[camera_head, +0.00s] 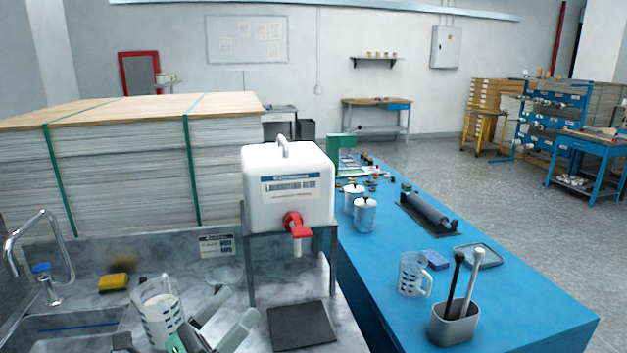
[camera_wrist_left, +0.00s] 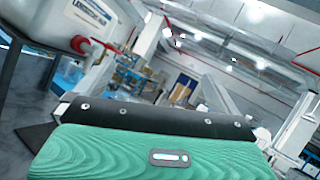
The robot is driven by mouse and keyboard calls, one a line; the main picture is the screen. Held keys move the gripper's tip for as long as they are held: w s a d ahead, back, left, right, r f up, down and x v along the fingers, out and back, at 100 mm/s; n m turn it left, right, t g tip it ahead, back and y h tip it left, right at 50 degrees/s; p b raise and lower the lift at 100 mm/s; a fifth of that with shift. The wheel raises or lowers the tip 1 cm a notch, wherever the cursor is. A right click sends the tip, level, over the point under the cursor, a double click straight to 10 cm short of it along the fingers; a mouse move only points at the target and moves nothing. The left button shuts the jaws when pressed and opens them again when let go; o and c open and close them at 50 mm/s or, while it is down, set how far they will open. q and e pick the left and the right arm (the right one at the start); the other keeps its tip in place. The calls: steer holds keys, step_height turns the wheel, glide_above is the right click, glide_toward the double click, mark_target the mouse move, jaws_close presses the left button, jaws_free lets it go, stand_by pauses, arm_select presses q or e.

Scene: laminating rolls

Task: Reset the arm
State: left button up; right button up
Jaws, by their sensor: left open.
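My left gripper (camera_head: 236,304) comes in low at the left of the head view. Its two grey fingers are spread apart, pointing up and right over the grey marbled counter, with nothing seen between them. A clear measuring cup (camera_head: 160,308) with whitish contents stands just left of it by the sink; whether they touch is unclear. The left wrist view shows a green ridged surface and a dark bar up close, with no object held. My right gripper is in neither view.
A white jug with a red tap (camera_head: 292,190) stands on a metal frame, above a dark pad (camera_head: 301,325). A sink (camera_head: 65,330) lies left. The blue table (camera_head: 520,310) holds a measuring jug (camera_head: 412,274), a grey tool holder (camera_head: 452,325), white canisters and a roller.

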arm_select(q)
steer(key=s+a+f+n+y, duration=0.1)
steer(key=a+f+n+y, duration=0.55)
steer(key=n, duration=0.65)
steer(key=s+a+f+n+y, duration=0.1)
steer(key=a+f+n+y, duration=0.3)
steer(key=f+n+y, duration=0.75)
steer(key=s+d+f+n+g+h, duration=0.1)
steer(key=s+f+n+g, duration=0.65)
steer(key=s, duration=0.35)
steer(key=s+f+n+g+h, duration=0.1)
steer(key=s+f+n+g, duration=0.5)
steer(key=s+f, duration=0.35)
step_height(320, 180, down, 28)
steer(key=g, duration=0.1)
steer(key=s+a+f+g, duration=0.1)
steer(key=s+f, duration=0.9)
steer(key=s+a+f, duration=0.2)
steer(key=s+f, duration=0.8)
steer(key=f, duration=0.1)
steer(key=shift+s+a+g, duration=0.15)
steer(key=shift+a+g, duration=0.1)
steer(key=shift+g, duration=0.1)
